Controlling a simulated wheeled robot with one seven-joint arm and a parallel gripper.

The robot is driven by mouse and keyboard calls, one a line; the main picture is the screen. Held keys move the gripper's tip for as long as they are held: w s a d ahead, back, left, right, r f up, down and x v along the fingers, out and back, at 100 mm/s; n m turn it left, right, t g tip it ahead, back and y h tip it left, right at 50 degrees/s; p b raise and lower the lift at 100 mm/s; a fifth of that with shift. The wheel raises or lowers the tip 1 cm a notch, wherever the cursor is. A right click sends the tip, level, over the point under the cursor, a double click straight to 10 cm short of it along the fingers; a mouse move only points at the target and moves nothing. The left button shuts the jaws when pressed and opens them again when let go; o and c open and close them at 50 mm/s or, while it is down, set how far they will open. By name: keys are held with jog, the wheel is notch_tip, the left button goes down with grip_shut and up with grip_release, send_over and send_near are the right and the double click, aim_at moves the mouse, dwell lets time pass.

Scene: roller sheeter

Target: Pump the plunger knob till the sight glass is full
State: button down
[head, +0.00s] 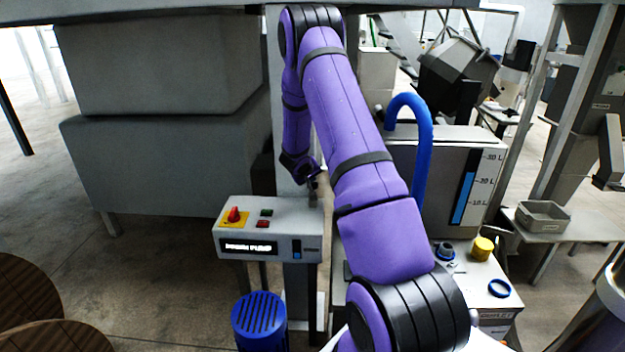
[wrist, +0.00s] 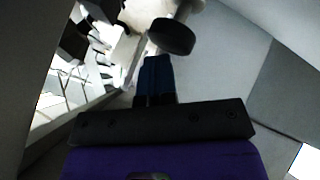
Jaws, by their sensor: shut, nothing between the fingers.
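A dark round knob (wrist: 172,36), which looks like the plunger knob, sits on a pale part just beyond my fingertips in the wrist view. My gripper (wrist: 156,62) is shut with nothing between its fingers; I cannot tell whether it touches the knob. In the head view my gripper (head: 312,182) is small and dark above the right end of the grey control box (head: 230,247). That box has a panel lettered PUMP (head: 248,246) and a narrow window (head: 297,249), perhaps the sight glass, showing blue in its lower part.
The box also carries a red rotary switch (head: 234,215), a green button (head: 266,212) and a red button (head: 263,224). A tank (head: 440,160) with a blue level strip marked in litres stands right. A blue slotted cylinder (head: 259,318) is below. Open floor lies left.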

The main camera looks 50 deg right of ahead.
jog(key=shift+f, duration=0.7)
dwell(0.5)
jog(key=shift+r, duration=2.35)
jog(key=shift+r, duration=0.15)
jog(key=shift+r, duration=2.4)
